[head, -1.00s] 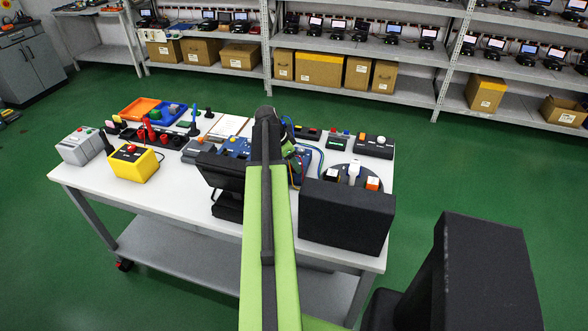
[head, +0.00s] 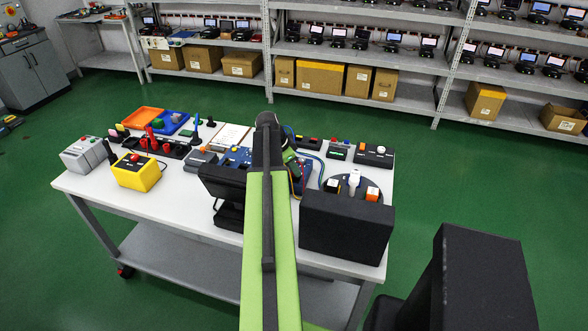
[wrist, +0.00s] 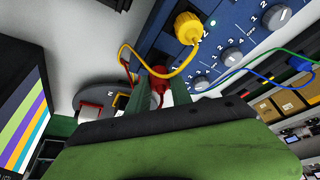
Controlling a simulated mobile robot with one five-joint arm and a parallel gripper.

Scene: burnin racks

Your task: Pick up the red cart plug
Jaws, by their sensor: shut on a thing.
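The red cart plug (wrist: 159,71) shows in the middle of the wrist view, between the two fingers of my gripper (wrist: 160,92). My gripper is shut on it. The fingers hide part of the plug, and I cannot tell whether its tip is in a socket. A yellow plug (wrist: 187,27) with a yellow cable stands on the blue panel (wrist: 230,35) just beyond. In the head view my own arm covers most of the gripper and the red plug is not clear there.
Grey knobs (wrist: 276,17) and blue and green cables (wrist: 262,70) are close by on the panel's right. A screen with coloured stripes (wrist: 25,125) is at left. On the white table (head: 200,215) stand a yellow button box (head: 137,172) and a black box (head: 346,225).

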